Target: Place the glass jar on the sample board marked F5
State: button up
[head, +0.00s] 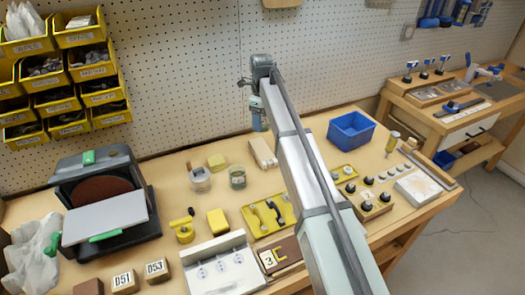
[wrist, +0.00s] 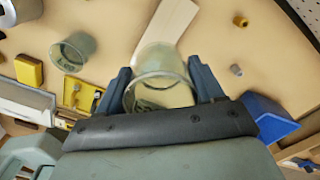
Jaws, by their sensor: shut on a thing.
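My gripper (wrist: 158,68) is shut on a clear glass jar (wrist: 160,92), with one dark finger on each side of it in the wrist view. In the head view my gripper (head: 258,122) hangs near the back wall, and the held jar cannot be made out there. A pale flat board (wrist: 172,18) lies beyond the held jar; it also shows in the head view (head: 262,153). I cannot read F5 on any board in these frames.
A blue bin (head: 351,131), yellow tray (head: 268,215), knob board (head: 368,198) and marked blocks (head: 125,281) are around. Bare bench lies near the pale board.

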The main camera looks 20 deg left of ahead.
jog(key=shift+f, duration=0.1)
jog(key=shift+f, duration=4.9)
jog(key=shift+f, duration=0.15)
jog(key=o, duration=1.1)
jog(key=shift+o, duration=0.2)
notch_tip(320, 180, up, 12)
jog(key=shift+r, duration=0.2)
